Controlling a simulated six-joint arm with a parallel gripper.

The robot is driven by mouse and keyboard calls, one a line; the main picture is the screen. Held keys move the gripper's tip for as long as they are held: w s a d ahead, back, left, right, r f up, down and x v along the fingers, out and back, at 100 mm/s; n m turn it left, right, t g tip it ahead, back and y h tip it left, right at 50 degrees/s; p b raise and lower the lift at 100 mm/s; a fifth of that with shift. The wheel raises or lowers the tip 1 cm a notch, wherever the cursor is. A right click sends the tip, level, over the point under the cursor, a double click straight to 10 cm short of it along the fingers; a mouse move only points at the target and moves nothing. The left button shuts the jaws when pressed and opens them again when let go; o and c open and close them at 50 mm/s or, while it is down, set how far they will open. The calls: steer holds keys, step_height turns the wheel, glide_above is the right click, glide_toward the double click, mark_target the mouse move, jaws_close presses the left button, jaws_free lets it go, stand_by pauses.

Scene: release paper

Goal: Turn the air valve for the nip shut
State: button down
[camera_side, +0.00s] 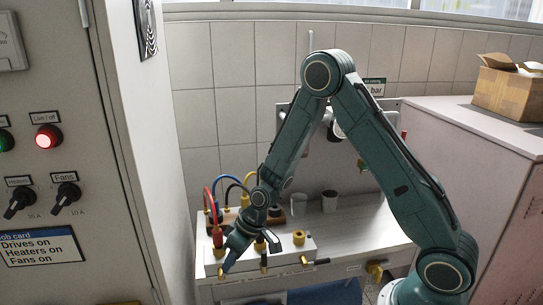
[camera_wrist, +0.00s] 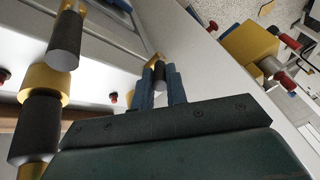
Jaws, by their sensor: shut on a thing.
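A white manifold box (camera_side: 285,262) on the bench carries several small brass valves with dark handles along its front. The middle valve (camera_side: 263,262) has its handle pointing down; the right valve (camera_side: 307,261) has its handle pointing right. My gripper (camera_side: 226,264) is low at the box's left end, its blue fingers shut on a dark valve handle (camera_wrist: 159,73) with a brass end. In the wrist view the handle lies between the two fingers. Most of this valve is hidden in the side view. I cannot read which valve is labelled nip.
Red, blue, black and yellow hoses (camera_side: 243,183) rise behind the gripper. A grey cabinet (camera_side: 75,180) with a lit red lamp (camera_side: 48,136) is at left; a pale cabinet (camera_side: 460,160) with a cardboard box (camera_side: 508,93) is at right.

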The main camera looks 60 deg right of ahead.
steer(key=shift+s+d+f+t+y, duration=0.15)
steer(key=shift+t+y, duration=0.25)
steer(key=c, duration=1.4)
jaws_free()
steer(key=v, duration=1.3)
steer(key=shift+r, duration=0.4)
steer(key=shift+s+d, duration=0.1)
steer(key=shift+d, duration=0.05)
